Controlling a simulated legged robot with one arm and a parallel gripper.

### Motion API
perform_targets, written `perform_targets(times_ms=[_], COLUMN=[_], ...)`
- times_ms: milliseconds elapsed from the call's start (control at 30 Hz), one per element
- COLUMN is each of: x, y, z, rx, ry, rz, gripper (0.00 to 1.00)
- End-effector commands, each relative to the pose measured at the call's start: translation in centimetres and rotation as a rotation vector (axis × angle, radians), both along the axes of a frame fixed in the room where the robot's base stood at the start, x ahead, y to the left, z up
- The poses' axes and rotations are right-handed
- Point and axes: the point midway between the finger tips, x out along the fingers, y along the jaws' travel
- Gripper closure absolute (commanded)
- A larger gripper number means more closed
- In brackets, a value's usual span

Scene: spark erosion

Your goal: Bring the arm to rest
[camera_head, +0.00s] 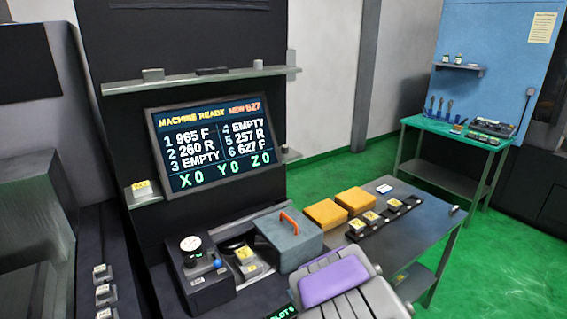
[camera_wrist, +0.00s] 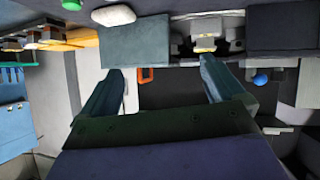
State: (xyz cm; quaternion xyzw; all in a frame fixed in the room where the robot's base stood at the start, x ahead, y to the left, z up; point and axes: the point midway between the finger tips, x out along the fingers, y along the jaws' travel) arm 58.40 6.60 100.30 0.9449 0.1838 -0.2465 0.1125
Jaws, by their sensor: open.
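My gripper (camera_wrist: 162,72) shows in the wrist view with its two blue fingers spread wide apart and nothing between them. The wrist picture appears upside down. Beyond the fingers are the orange handle (camera_wrist: 147,75) and the grey box (camera_wrist: 137,40) it belongs to. In the head view, the grey and purple part of my arm (camera_head: 334,282) is at the bottom, in front of the bench. The gripper's fingers cannot be made out there.
A screen (camera_head: 212,140) reads "MACHINE READY". A green-topped table (camera_head: 430,137) stands at right; green floor (camera_head: 320,165) lies between.

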Motion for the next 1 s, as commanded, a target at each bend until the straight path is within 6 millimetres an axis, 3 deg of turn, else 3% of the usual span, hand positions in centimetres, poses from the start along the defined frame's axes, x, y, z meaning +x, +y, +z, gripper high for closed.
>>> perform_targets(times_ms=[167,267,467,600,733,1000], x=[-0.7,-2.1,-7.5,-12.7,-18.3,-31.1], y=[-3.7,-6.5,-11.3,-12.9,-13.0,-10.3], z=[2.1,3.6,6.4,7.9,9.1,11.7], rx=[-0.085,-0.137,-0.21,-0.224,-0.215,-0.168], ry=[0.051,0.111,0.289,0.44,0.596,0.938], rz=[-0.118,-0.213,-0.4,-0.496,-0.551,-0.544], gripper=[0.04,0.04,0.04,0.04,0.04,0.04])
